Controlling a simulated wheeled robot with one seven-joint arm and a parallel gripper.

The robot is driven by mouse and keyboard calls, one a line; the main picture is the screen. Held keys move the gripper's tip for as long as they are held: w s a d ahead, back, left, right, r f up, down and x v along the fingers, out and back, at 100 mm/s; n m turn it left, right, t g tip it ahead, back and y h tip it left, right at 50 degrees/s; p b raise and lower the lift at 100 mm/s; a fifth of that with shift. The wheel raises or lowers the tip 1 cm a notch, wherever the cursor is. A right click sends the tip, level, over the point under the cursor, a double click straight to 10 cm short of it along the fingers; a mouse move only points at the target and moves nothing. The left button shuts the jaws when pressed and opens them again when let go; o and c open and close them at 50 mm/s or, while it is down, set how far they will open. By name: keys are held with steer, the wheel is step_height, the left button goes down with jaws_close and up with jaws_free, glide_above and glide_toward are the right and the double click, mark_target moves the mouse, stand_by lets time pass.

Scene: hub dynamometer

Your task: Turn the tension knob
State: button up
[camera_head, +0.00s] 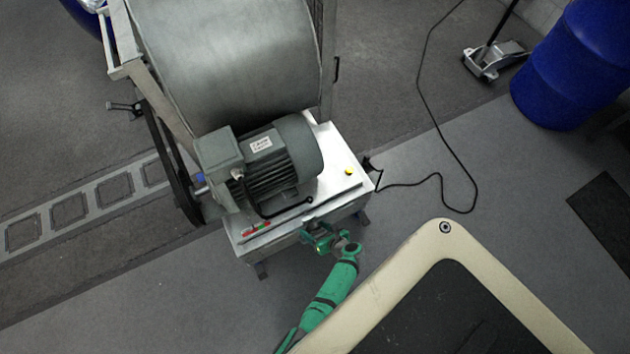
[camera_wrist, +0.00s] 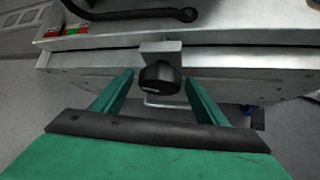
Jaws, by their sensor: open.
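The tension knob (camera_wrist: 160,77) is a black, faceted knob on a small metal bracket (camera_wrist: 161,47) at the front edge of the dynamometer's metal base. In the wrist view my gripper (camera_wrist: 158,84) has one green finger to the left of the knob and one to its right. The fingers are apart, with visible gaps to the knob on both sides. In the head view my green gripper (camera_head: 322,238) is at the front side of the metal base (camera_head: 327,160); the knob cannot be made out there.
A grey motor (camera_head: 265,165) and a large metal drum (camera_head: 225,60) sit above the base. A black bar (camera_wrist: 135,14) lies above the knob. A black cable (camera_head: 432,105) crosses the floor. A blue barrel (camera_head: 575,65) stands at right. Floor below the base is clear.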

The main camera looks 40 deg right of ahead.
steer(key=c, duration=1)
steer(key=shift+c, duration=0.2)
steer(key=shift+w+a, duration=0.1)
